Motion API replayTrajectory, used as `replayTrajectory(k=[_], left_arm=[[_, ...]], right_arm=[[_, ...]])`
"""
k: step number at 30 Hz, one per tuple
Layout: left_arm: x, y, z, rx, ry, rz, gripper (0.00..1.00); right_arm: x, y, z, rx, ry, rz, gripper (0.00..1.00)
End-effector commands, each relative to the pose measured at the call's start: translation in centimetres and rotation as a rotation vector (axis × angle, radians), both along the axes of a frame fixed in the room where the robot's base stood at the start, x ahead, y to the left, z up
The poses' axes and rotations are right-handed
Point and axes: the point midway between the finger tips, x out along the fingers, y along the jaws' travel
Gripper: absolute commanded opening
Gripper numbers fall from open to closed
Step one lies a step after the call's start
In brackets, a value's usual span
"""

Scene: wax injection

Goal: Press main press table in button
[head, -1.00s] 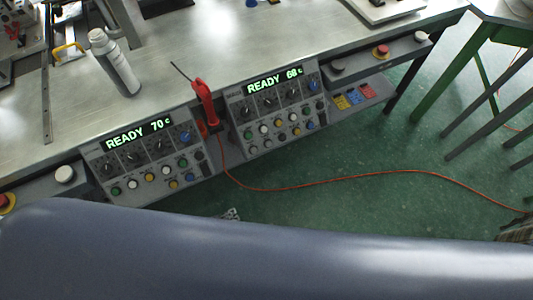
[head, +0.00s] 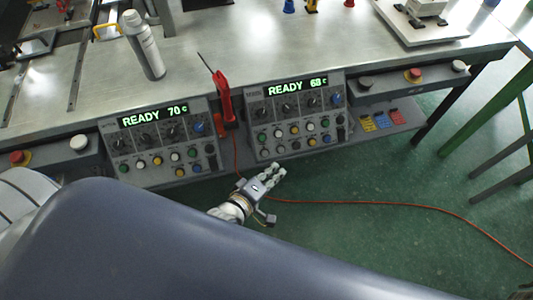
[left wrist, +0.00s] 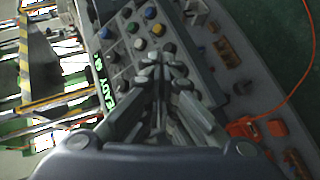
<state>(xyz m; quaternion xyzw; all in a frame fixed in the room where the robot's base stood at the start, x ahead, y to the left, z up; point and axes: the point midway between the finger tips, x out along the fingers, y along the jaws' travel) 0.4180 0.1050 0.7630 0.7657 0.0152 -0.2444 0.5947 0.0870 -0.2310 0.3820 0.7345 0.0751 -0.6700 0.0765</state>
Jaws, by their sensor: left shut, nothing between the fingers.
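Two grey control panels sit on the bench front in the head view. The left panel (head: 160,145) reads READY 70 c and the right panel (head: 293,115) reads READY 68 c. Both carry dark knobs and rows of coloured buttons; the button labels are too small to read, so I cannot tell which is table in. My left gripper (head: 277,172) is shut and empty, just in front of and below the right panel. In the left wrist view its closed fingers (left wrist: 165,68) point toward a panel with coloured buttons (left wrist: 138,30). My right gripper is not in view.
A red tool (head: 223,97) stands between the panels. An orange cable (head: 400,204) runs across the green floor. A spray can (head: 145,45) stands on the metal bench (head: 250,40). Red stop buttons (head: 414,74) sit at the bench's outer ends.

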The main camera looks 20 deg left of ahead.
Motion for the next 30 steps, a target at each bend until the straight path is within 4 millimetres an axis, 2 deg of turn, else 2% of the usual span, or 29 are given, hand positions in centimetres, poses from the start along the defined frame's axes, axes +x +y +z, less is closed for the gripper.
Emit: replayTrajectory(k=[8,19,30], left_arm=[[0.7,0.5,-1.2,0.003,-0.001,0.000,0.00],[4.0,2.7,-4.6,0.005,-0.003,-0.002,0.00],[5.6,3.8,-5.7,0.003,0.000,-0.001,0.00]], right_arm=[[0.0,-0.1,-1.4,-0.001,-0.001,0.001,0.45],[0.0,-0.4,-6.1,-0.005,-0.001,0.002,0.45],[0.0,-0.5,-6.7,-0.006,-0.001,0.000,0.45]])
